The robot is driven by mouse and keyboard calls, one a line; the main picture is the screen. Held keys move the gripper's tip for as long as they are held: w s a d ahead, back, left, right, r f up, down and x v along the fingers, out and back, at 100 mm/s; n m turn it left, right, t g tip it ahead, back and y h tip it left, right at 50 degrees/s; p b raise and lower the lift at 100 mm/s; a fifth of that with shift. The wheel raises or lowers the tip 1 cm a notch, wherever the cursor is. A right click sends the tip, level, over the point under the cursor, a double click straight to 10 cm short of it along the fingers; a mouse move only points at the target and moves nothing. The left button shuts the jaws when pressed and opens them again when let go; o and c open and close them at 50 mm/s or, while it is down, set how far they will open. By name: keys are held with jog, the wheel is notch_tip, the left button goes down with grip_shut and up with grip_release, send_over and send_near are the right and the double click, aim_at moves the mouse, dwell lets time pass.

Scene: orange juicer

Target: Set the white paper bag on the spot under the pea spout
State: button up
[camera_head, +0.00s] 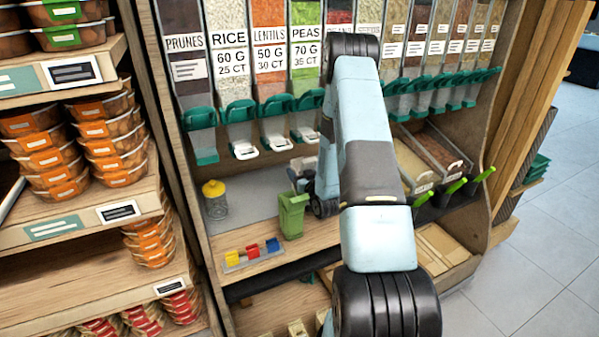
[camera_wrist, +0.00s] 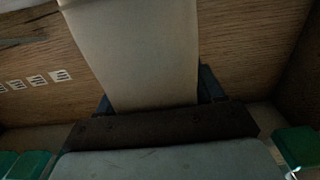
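The white paper bag (camera_wrist: 140,50) shows in the wrist view as a pale, cream-looking panel between the two dark fingers of my gripper (camera_wrist: 158,98). The fingers sit against its two sides, so my gripper appears shut on it. In the head view my own arm covers most of my gripper and the bag. The pea bin has a PEAS label (camera_head: 306,52). Its spout (camera_head: 307,100) is teal with a white flap below. The grey shelf (camera_head: 252,192) runs under the spouts, and the spot under the pea spout is partly hidden by my wrist.
A green upright container (camera_head: 292,215) stands at the shelf's front. A yellow-lidded jar (camera_head: 215,198) is further left. A small rack of coloured blocks (camera_head: 252,253) lies in front. Open bins (camera_head: 430,160) are at right, and stacked food packs (camera_head: 112,130) at left.

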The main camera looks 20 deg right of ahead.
jog(key=o, duration=0.4)
jog(key=shift+o, duration=0.2)
jog(key=shift+r, duration=0.1)
jog(key=shift+r, duration=0.45)
jog(key=s, duration=1.2)
jog(key=shift+r, duration=0.1)
